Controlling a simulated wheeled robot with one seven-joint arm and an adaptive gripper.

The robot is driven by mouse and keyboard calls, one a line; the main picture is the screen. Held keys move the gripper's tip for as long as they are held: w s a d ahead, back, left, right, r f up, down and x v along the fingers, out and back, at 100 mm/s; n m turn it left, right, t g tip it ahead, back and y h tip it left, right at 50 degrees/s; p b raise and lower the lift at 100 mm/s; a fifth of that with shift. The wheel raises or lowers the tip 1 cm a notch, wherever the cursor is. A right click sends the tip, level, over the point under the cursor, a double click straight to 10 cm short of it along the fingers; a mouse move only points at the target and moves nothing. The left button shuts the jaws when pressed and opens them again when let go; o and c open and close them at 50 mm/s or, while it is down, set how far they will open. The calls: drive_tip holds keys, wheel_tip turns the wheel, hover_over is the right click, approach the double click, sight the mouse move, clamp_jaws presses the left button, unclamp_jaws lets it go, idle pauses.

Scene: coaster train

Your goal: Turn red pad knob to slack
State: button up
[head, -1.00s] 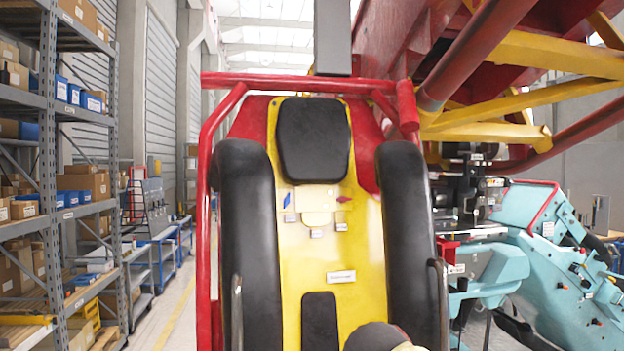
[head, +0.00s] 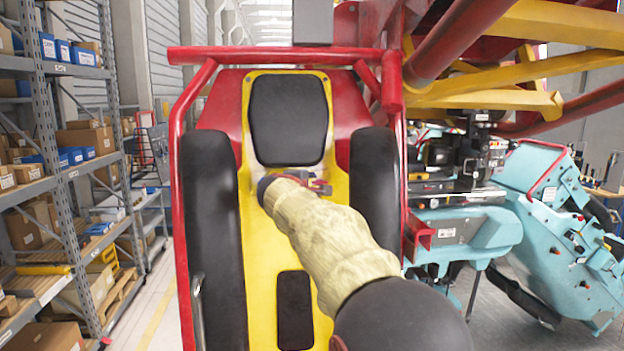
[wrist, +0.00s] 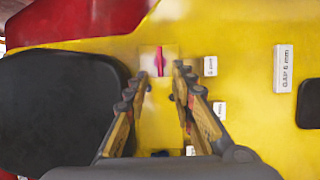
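The red pad knob (wrist: 159,61) is a thin upright red bar on a pale square plate on the yellow seat back (wrist: 225,35). In the wrist view it lies between and just beyond the fingertips of my gripper (wrist: 159,78). The two fingers are open, one on each side of the knob's line, with visible room on both sides. I see no contact, and the depth gap is hard to judge. In the head view my gripper (head: 305,182) is small and mostly hidden by my arm.
A black headrest pad (head: 288,120) is above the knobs. Black side bolsters (head: 209,220) and a red tube frame (head: 275,56) flank the seat. A "GAP 6 mm" label (wrist: 284,69) and small tags (wrist: 210,66) are right of the knob in the wrist view.

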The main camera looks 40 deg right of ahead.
sight(318, 183)
drive_tip(key=p+x, duration=0.1)
drive_tip(key=x, duration=0.5)
drive_tip(key=shift+d+p, duration=0.1)
drive_tip(key=shift+p, duration=0.25)
drive_tip(key=shift+s, duration=0.1)
drive_tip(key=shift+c, duration=1.3)
drive_tip(key=c, duration=0.4)
